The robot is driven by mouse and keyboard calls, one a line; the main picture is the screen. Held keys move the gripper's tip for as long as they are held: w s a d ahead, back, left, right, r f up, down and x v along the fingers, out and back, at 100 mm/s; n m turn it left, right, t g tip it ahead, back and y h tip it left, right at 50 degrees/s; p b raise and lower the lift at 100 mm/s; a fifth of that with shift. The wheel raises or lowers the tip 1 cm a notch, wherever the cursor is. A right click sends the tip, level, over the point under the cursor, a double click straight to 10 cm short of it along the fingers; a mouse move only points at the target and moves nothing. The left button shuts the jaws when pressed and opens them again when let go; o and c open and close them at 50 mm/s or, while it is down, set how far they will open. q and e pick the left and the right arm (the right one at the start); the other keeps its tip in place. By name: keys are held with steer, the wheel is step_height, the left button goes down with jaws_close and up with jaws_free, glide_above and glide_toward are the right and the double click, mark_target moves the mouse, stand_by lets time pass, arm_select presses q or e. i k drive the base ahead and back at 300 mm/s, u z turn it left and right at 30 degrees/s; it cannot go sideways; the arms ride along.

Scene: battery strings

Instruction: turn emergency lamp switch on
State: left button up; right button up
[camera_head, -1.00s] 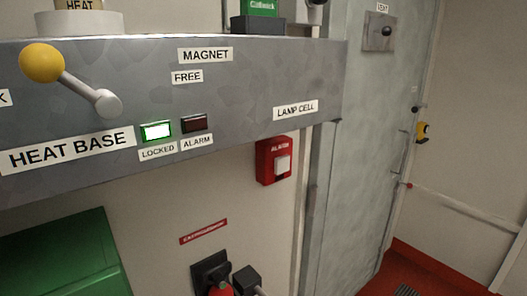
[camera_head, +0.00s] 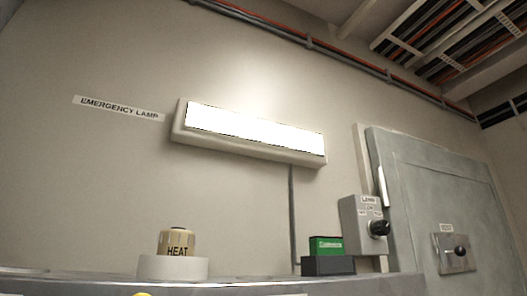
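The emergency lamp (camera_head: 255,133) is a long white fixture on the wall, and its face glows bright white. A label reading "EMERGENCY LAMP" (camera_head: 119,108) is on the wall to its left. A thin conduit runs down from the lamp. A grey switch box (camera_head: 355,222) with a black rotary knob (camera_head: 379,228) is at the right, beside the door. Its top label seems to read "LAMP", with small position labels below; the knob's exact setting is too small to tell. Neither of my grippers is in view.
A beige "HEAT" cylinder (camera_head: 177,243) stands on a white base (camera_head: 172,268) on the grey ledge (camera_head: 230,286). A green box (camera_head: 326,246) sits on a dark block near the switch box. A grey door (camera_head: 430,190) carries a panel with a knob (camera_head: 455,253).

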mark_target(381, 228)
steer(key=z, duration=1.1)
steer(key=k, duration=0.55)
steer(key=u, duration=0.9)
